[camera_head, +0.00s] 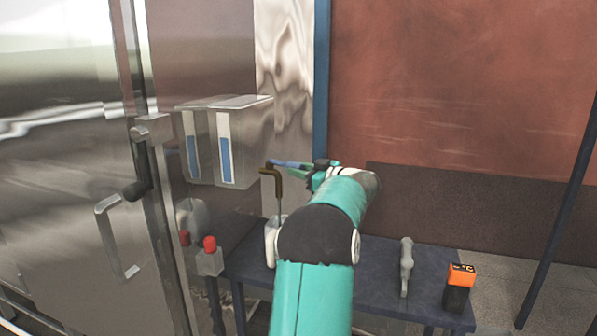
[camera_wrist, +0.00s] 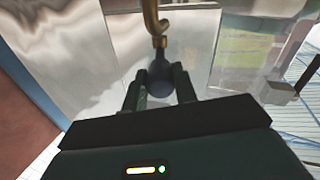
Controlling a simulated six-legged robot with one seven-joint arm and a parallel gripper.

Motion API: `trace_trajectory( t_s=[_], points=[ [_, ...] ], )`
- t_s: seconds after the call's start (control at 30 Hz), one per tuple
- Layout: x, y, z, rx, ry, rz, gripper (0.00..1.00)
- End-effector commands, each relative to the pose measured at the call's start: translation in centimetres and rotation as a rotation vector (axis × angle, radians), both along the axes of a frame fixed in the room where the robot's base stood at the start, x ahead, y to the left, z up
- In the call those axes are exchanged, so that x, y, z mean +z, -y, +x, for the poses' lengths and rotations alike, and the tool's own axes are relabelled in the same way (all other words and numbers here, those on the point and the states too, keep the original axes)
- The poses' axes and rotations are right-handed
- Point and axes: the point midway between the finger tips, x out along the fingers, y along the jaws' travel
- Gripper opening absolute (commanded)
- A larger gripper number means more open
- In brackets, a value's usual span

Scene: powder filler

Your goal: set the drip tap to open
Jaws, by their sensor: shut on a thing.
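The drip tap has a brass, bent spout (camera_head: 272,178) and a blue lever (camera_head: 280,163) at its top. It sticks out beside the shiny machine wall. My gripper (camera_head: 302,168) reaches it from the right and is shut on the lever, partly hiding it. In the wrist view the brass spout (camera_wrist: 152,20) is at the top centre, and the dark blue lever (camera_wrist: 160,72) sits between the two fingers of my gripper (camera_wrist: 160,88). A thin pale line runs down from the spout towards a white container (camera_head: 271,242), partly hidden by my arm.
A box with two blue-filled gauges (camera_head: 222,145) hangs left of the tap. A red button (camera_head: 209,244) and a door handle (camera_head: 115,238) are lower left. A dark bench (camera_head: 385,255) carries a grey tool (camera_head: 406,266) and an orange-black device (camera_head: 459,287).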

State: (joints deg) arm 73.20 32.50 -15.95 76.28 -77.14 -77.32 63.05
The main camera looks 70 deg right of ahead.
Motion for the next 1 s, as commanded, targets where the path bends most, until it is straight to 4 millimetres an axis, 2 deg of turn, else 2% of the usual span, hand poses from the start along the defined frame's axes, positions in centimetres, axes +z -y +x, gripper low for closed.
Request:
trace_trajectory(
  t_s=[0.3,0.33,0.37,0.4,0.77,0.87,1.0],
  points=[
    [0.2,-0.1,0.2,0.006,0.005,-0.003,0.00],
    [0.2,-0.1,0.2,0.006,0.005,-0.003,0.30],
    [0.2,-0.1,0.2,0.006,0.005,-0.003,0.36],
    [0.2,-0.1,0.2,0.006,0.005,-0.003,0.38],
    [0.1,-0.1,-0.5,0.001,0.003,-0.002,0.38],
    [0.2,-0.4,-1.8,-0.001,0.002,-0.002,0.38],
    [0.1,-1.0,-4.5,-0.001,0.003,-0.002,0.38]
  ],
)
